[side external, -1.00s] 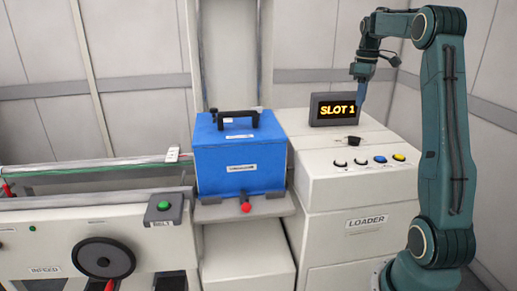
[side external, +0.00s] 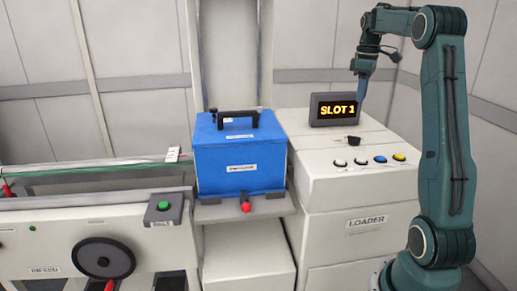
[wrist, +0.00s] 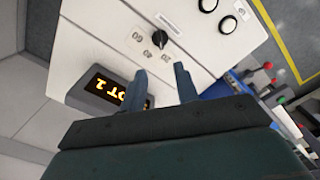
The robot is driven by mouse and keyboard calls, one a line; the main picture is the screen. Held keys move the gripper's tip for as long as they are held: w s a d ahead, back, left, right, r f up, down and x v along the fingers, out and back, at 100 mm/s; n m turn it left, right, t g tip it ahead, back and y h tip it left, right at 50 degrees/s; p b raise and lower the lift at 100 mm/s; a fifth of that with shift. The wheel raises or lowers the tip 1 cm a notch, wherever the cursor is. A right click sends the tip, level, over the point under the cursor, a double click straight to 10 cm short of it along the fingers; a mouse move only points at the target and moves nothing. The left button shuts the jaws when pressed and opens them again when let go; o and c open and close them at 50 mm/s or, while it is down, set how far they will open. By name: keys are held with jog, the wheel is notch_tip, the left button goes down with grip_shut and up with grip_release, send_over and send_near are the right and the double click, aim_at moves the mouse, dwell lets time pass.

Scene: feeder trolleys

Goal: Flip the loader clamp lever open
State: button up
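A short lever with a red ball knob (side external: 246,207), which looks like the clamp lever, sticks out at the front edge of the shelf below the blue box (side external: 225,178). In the wrist view a red knob (wrist: 268,66) shows small at the right edge; I cannot tell surely that it is the same lever. My gripper (side external: 361,103) is above the loader cabinet (side external: 345,190), beside the display, well apart from the lever. In the wrist view my gripper (wrist: 161,78) has its two fingers spread with nothing between them.
The SLOT 1 display (side external: 335,109) and a black rotary knob (side external: 348,140) are on the loader top near my gripper. Several push buttons (side external: 380,160) line its front slope. A conveyor (side external: 90,172) with a handwheel (side external: 104,258) is at left. The blue box has a black handle (side external: 237,121).

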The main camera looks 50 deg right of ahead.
jog(key=shift+a, duration=0.1)
grip_shut()
jog(key=w+a+r+t+h, duration=0.1)
jog(key=a+r, duration=0.1)
jog(key=a, duration=0.7)
jog(key=w+a+r+t, duration=0.1)
jog(key=w+a+r, duration=0.1)
jog(key=a, duration=0.8)
jog(key=s+a+f+t, duration=0.15)
jog(key=s+a, duration=0.25)
jog(key=a, duration=0.5)
jog(key=s+a+f+t, duration=0.1)
jog(key=s+a+f, duration=0.25)
jog(key=a, duration=0.55)
jog(key=w+a+f+n+g, duration=0.1)
jog(key=w+a+n+g, duration=0.15)
jog(key=w, duration=0.55)
jog(key=w+a+f+n+g, duration=0.1)
jog(key=w+n, duration=0.2)
jog(key=w, duration=0.4)
jog(key=w+a+f+n+g+h, duration=0.1)
jog(key=w+a+f+n, duration=0.3)
jog(key=w+f, duration=0.6)
jog(key=shift+w+a+f+g, duration=0.4)
jog(key=shift+w+a+g, duration=0.1)
jog(key=shift+a+g, duration=0.2)
